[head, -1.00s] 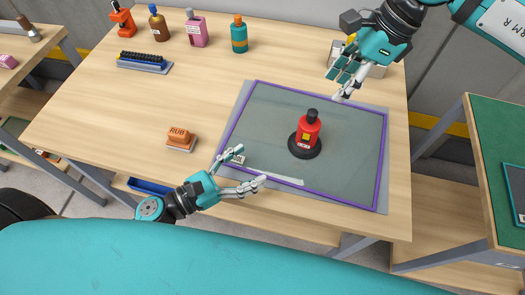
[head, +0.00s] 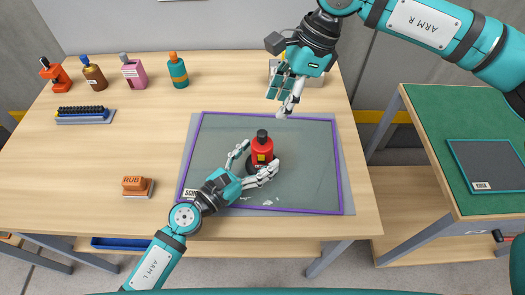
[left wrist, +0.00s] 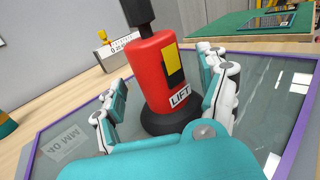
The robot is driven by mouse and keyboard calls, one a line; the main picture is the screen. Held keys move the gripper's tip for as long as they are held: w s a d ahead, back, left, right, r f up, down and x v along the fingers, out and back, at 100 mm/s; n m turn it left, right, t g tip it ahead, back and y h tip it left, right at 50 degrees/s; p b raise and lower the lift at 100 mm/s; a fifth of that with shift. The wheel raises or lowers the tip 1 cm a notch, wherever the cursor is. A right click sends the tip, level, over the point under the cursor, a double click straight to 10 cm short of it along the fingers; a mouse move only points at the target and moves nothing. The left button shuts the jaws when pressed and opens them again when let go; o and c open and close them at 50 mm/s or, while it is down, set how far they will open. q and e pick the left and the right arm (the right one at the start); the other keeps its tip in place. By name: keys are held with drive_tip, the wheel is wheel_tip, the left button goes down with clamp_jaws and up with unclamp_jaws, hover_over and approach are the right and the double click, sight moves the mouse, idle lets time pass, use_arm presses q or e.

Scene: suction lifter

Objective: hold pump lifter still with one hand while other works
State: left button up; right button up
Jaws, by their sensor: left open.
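The red pump lifter (head: 262,151) with a black cap and a black round base stands upright on the grey glass pane with a purple border (head: 310,180). In the left wrist view the lifter (left wrist: 163,75) carries a yellow and black patch and a LIFT label. My left gripper (head: 253,160) is open, with a finger on either side of the lifter's body. Gaps seem to show between the fingers and the body. My right gripper (head: 284,98) hangs above the back edge of the pane, away from the lifter; its finger opening is unclear.
An orange RUB block (head: 135,185) lies left of the pane. A brush (head: 84,114), an orange tool (head: 54,72) and several bottles, including a teal one (head: 177,70), stand farther back. A green-topped table (head: 440,110) is at the right.

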sight(261, 133)
use_arm(q)
drive_tip(key=shift+x, duration=1.15)
drive_tip(key=shift+s, duration=0.1)
drive_tip(key=c, duration=1.4)
drive_tip(key=shift+c, duration=0.3)
use_arm(e)
drive_tip(key=o, duration=0.3)
drive_tip(key=shift+a, duration=0.2)
drive_tip(key=shift+o, duration=1.3)
drive_tip(key=a+h, duration=0.2)
drive_tip(key=a+m, duration=0.1)
drive_tip(key=shift+s+h, duration=0.3)
drive_tip(key=shift+h, duration=0.1)
use_arm(q)
drive_tip(key=shift+a, duration=0.2)
use_arm(e)
drive_tip(key=shift+s+a+m+t+h, duration=0.1)
drive_tip(key=shift+a+m+t+h, duration=0.2)
drive_tip(key=shift+a+h, duration=0.3)
use_arm(q)
drive_tip(key=shift+d, duration=0.15)
drive_tip(key=shift+c, duration=0.4)
use_arm(e)
drive_tip(key=f, duration=0.9)
drive_tip(key=shift+d+f, duration=0.2)
drive_tip(key=shift+f, duration=0.15)
